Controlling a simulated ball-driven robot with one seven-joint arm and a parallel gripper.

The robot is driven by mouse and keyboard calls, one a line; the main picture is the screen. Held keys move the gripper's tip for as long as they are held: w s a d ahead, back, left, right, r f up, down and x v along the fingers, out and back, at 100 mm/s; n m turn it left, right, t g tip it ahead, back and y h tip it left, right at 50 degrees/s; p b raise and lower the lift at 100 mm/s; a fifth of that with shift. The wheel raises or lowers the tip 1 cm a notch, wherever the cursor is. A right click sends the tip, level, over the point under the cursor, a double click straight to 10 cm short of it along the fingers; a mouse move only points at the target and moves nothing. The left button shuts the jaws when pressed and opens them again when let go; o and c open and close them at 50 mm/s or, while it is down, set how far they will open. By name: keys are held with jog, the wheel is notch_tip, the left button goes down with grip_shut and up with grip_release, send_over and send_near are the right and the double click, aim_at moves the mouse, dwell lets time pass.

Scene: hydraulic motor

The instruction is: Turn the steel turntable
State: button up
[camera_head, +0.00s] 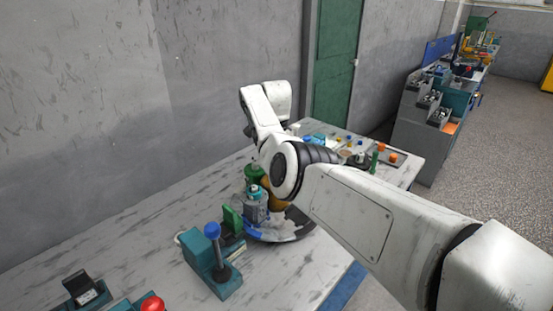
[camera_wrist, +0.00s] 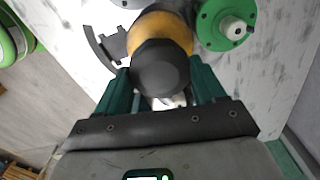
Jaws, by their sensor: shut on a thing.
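The steel turntable (camera_head: 290,234) is a round, low disc with a dark rim on the grey-white table, partly hidden by my arm and the parts on it. In the wrist view a dark grey notched arc (camera_wrist: 97,45) shows at the upper left; I cannot tell if it is the turntable's edge. My gripper (camera_wrist: 160,88) has its two green fingers on either side of a black faceted knob (camera_wrist: 161,70) with a yellow-orange collar, and is shut on it. In the head view the fingers are hidden behind my arm.
A green round flange (camera_wrist: 212,22) with a white centre stands close right of the knob. A teal stand with a blue knob (camera_head: 212,230) is in front of the turntable. A red button (camera_head: 152,303) is at the lower left.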

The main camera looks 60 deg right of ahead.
jog(key=shift+d+r, duration=0.1)
jog(key=shift+r, duration=0.05)
jog(key=o, duration=1.5)
notch_tip(320, 180, up, 11)
jog(key=shift+f+b, duration=0.2)
jog(key=shift+b, duration=0.55)
